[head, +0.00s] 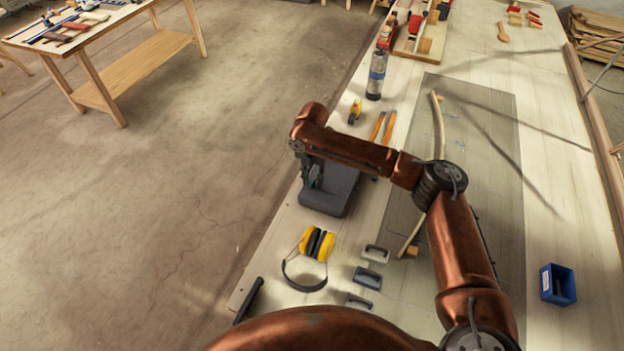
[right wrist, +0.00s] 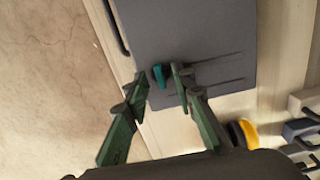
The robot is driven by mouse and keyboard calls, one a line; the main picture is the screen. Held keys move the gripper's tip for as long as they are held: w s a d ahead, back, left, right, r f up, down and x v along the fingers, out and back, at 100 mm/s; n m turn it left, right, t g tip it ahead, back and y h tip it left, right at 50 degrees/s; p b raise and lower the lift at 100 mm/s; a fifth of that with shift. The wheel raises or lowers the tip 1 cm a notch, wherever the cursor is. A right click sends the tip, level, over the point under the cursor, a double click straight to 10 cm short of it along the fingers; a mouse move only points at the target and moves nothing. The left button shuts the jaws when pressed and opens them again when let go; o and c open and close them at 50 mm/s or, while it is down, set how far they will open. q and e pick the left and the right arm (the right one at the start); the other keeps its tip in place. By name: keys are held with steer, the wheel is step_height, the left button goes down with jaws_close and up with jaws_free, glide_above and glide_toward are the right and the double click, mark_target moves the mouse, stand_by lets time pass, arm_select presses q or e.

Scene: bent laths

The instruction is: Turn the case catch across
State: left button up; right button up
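The dark grey case (head: 345,190) lies on the workbench near its left edge; it also fills the top of the right wrist view (right wrist: 205,35). Its catch is a small teal tab (right wrist: 158,76), standing near the case's edge, its long side running roughly up and down in that view. My right gripper (right wrist: 160,84) is open, with a green finger on each side of the catch. The right finger is close to the tab; a wider gap shows on the left. In the head view my right gripper (head: 313,178) is over the case's left part. My left gripper is not in view.
Yellow ear muffs (head: 317,243) and several grey-handled blocks (head: 368,278) lie in front of the case. Orange-handled tools (head: 382,128) and a spray can (head: 377,75) are behind it. A bent lath (head: 438,125) lies on the grey mat (head: 490,160). A blue bin (head: 557,284) stands right.

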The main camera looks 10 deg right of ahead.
jaws_close()
stand_by(0.3)
stand_by(0.3)
